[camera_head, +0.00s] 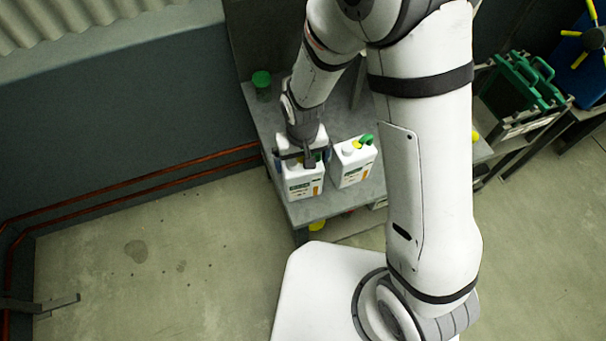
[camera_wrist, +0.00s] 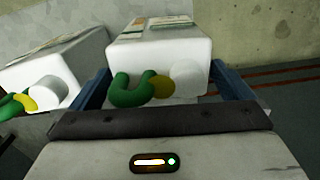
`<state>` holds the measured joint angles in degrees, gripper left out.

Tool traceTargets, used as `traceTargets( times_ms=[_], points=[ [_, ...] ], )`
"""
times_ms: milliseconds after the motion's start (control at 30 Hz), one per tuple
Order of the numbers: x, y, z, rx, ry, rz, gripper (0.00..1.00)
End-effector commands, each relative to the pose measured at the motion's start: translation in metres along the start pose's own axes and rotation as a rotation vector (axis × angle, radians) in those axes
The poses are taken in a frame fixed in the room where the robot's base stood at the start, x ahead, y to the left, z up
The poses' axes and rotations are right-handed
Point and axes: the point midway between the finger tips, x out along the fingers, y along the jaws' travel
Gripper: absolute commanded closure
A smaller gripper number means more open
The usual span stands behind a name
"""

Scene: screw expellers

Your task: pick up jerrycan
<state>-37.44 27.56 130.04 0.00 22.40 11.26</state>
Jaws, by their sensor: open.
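A white jerrycan (camera_head: 303,184) with a printed label stands upright near the front left corner of the grey table. My gripper (camera_head: 304,157) is over its top from above. In the wrist view the same jerrycan (camera_wrist: 160,54) shows a green handle or spout, a yellow cap and a white knob, and lies between the two blue fingers of my gripper (camera_wrist: 168,88). The fingers are open, one at each side of the can. I cannot tell whether either finger touches it. A second white jerrycan (camera_head: 353,163) stands close to the right; it also shows in the wrist view (camera_wrist: 62,62).
The grey table (camera_head: 330,208) has a lower shelf with yellow and red items. A green-lidded jar (camera_head: 262,84) stands at the back left. Green-handled crates (camera_head: 520,80) are at the right. The floor (camera_head: 150,260) at the left is mostly clear beside a wall with copper pipes (camera_head: 130,190).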

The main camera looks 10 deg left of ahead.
Motion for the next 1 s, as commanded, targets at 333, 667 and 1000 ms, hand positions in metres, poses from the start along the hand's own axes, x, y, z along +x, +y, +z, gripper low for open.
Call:
traceTargets(
  times_ms=[333, 667, 1000],
  points=[
    [-0.0002, -0.0003, 0.0001, -0.001, 0.0, 0.0, 0.18],
    [-0.0004, -0.0005, 0.0001, -0.001, 0.0, 0.0, 0.45],
    [-0.0006, -0.0008, 0.0, -0.002, 0.0, 0.0, 0.73]
  ],
)
